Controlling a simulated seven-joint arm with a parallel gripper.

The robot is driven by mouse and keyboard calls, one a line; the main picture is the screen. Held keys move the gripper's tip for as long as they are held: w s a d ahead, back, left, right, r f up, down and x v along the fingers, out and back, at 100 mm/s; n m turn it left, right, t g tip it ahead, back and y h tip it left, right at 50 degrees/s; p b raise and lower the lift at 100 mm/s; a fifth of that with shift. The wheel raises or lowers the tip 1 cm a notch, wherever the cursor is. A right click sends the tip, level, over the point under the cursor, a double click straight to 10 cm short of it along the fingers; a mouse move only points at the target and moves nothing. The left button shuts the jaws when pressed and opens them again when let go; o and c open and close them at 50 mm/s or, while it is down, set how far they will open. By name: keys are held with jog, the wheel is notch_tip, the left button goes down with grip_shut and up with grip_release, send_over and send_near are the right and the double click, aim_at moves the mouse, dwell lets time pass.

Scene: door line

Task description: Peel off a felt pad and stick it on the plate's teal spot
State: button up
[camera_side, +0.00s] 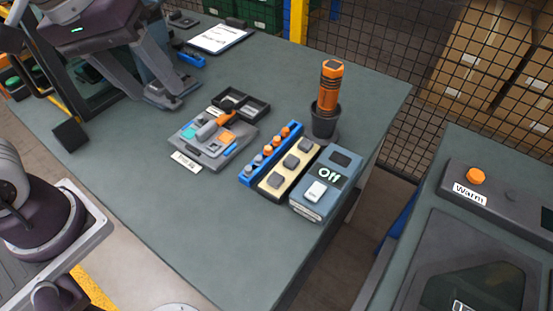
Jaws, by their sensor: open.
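The beige strip (278,184) lies on the bench and carries dark grey felt pads in a row: a near pad (275,181), a middle pad (290,162) and a far pad (305,145). The grey plate (213,156) lies to the left of the strip. Its teal spot (189,132) shows bare at the plate's left side, and an orange patch (227,137) is at its right. A grey and orange part sits on the plate. My gripper (172,92) is open at the upper left, above the bench and apart from plate and strip. Nothing shows between its fingers.
A blue rack (262,162) with orange-topped pieces stands left of the strip. A device (325,184) reading "Off" stands right of it. An orange torch (331,83) stands in a dark cup (323,122). A black tray (247,103) is behind the plate. The bench front is clear.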

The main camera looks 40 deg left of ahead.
jog(key=w+d+f+n+g, duration=0.1)
jog(key=w+d+f+n, duration=0.2)
jog(key=w+d, duration=0.15)
jog(key=n+g+y, duration=0.1)
jog(key=n+g, duration=0.2)
jog(key=n, duration=0.6)
send_over(278, 178)
notch_tip(278, 178, down, 14)
jog(key=shift+s+f, duration=0.15)
notch_tip(278, 178, down, 7)
jog(key=shift+r, duration=0.1)
grip_shut()
jog(key=c, duration=0.9)
grip_release()
jog(key=shift+c, duration=0.2)
grip_shut()
jog(key=shift+r, duration=0.15)
